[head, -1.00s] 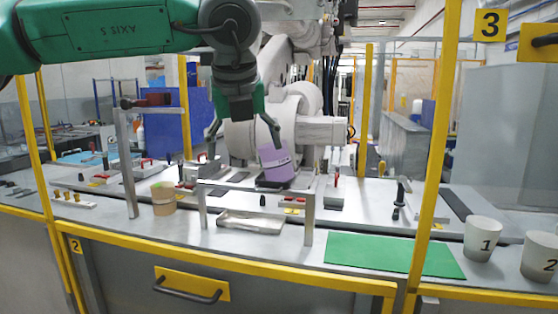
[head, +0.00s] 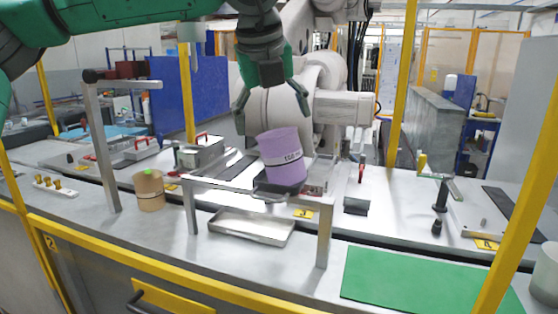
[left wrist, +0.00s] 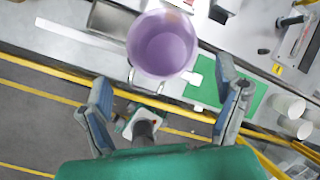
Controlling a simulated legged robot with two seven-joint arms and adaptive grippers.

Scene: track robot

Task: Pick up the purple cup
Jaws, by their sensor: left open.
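My right gripper is not in view.
A brown round container (head: 149,191) stands left of the frame. A metal tray (head: 250,226) lies beneath the frame. A green mat (head: 425,280) lies at front right, with a white cup (head: 546,275) beside it. Yellow posts (head: 402,85) rise around the table.

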